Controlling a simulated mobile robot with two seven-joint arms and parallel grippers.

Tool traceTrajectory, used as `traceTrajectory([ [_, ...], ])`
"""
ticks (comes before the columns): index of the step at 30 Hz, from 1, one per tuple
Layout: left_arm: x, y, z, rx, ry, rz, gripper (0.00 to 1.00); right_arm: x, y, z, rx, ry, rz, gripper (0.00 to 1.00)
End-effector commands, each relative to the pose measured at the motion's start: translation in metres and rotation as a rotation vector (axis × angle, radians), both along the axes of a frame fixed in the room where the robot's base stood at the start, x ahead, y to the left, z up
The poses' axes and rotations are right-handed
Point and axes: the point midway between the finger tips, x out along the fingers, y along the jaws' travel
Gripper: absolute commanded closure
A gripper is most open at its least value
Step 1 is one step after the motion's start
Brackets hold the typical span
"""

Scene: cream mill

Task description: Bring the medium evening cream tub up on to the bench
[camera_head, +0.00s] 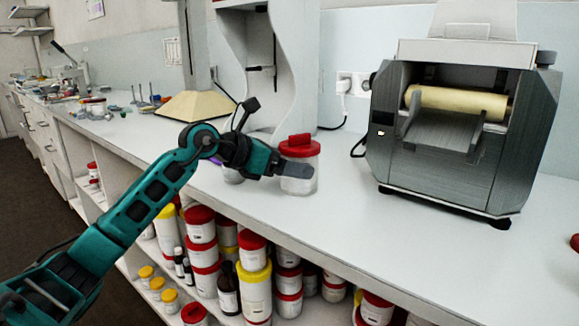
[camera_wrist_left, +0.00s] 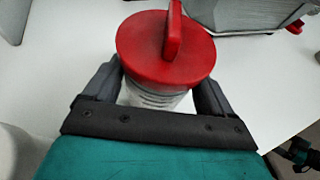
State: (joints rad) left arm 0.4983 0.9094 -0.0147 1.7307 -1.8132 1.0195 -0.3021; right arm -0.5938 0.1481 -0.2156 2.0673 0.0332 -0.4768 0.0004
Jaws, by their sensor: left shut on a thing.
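A white tub with a red lid and a raised red grip (camera_head: 300,180) is at the front part of the bench (camera_head: 345,225), upright. Its label is not readable, so I cannot tell if it is the medium evening cream. My left gripper (camera_head: 290,172) is shut on this tub, one finger across its near side. In the left wrist view the red lid (camera_wrist_left: 166,50) shows from above, with the fingers on both sides of the white body. The tub's base looks at bench height; whether it touches is hard to tell.
A grey roller mill (camera_head: 455,165) stands on the bench at the right. A white stand (camera_head: 290,60) rises behind the tub. A whitish container (camera_head: 232,175) is partly hidden behind my left gripper. Shelves below hold several red- and yellow-lidded tubs (camera_head: 255,290). Bench between tub and mill is clear.

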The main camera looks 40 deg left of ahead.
Motion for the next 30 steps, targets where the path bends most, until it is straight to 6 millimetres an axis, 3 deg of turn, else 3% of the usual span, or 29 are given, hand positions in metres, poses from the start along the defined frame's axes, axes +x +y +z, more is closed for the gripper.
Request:
traceTrajectory([
  [10,0.0,0.0,-0.002,-0.001,-0.007,0.001,0.61,0.0,-0.002,-0.003,-0.006,-0.001,0.004,0.11],
  [11,0.0,0.0,-0.002,0.0,-0.003,0.001,0.13,0.0,-0.002,-0.003,-0.006,-0.001,0.004,0.11],
  [15,0.0,0.0,-0.002,0.0,-0.002,0.001,0.0,0.0,-0.002,-0.002,-0.006,0.0,0.004,0.11],
  [25,-0.001,0.001,0.003,0.001,-0.003,0.001,0.0,0.0,-0.002,0.002,-0.006,-0.002,0.004,0.11],
  [30,-0.022,0.012,0.01,0.005,-0.001,0.002,0.0,0.001,-0.001,0.0,-0.005,-0.004,0.002,0.11],
])
